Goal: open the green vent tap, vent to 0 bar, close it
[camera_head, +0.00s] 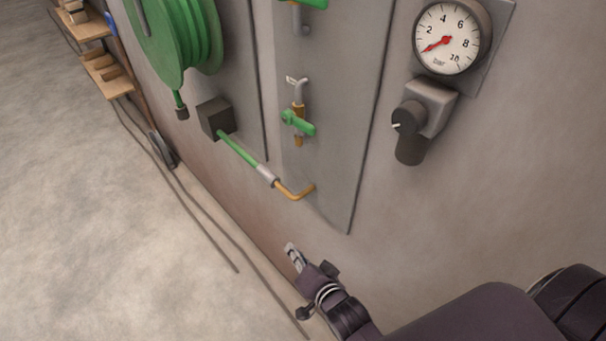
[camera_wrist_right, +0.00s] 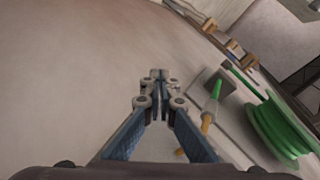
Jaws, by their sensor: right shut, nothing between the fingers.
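A green lever tap (camera_head: 300,122) sits on a brass fitting on the grey wall panel; its lever slants to the lower right. A second green handle (camera_head: 312,3) is cut off by the top edge of the head view. I cannot tell from labels which is the vent tap. The round pressure gauge (camera_head: 447,38) has its red needle at the low end, below 2. My right gripper (camera_head: 292,252) is shut and empty, below the panel and apart from the tap. It also shows in the right wrist view (camera_wrist_right: 159,75). My left gripper is not in view.
A green hose reel (camera_head: 185,40) is on the wall at left; it also shows in the wrist view (camera_wrist_right: 283,128). A black knob (camera_head: 408,120) is under the gauge. The floor at left is mostly clear.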

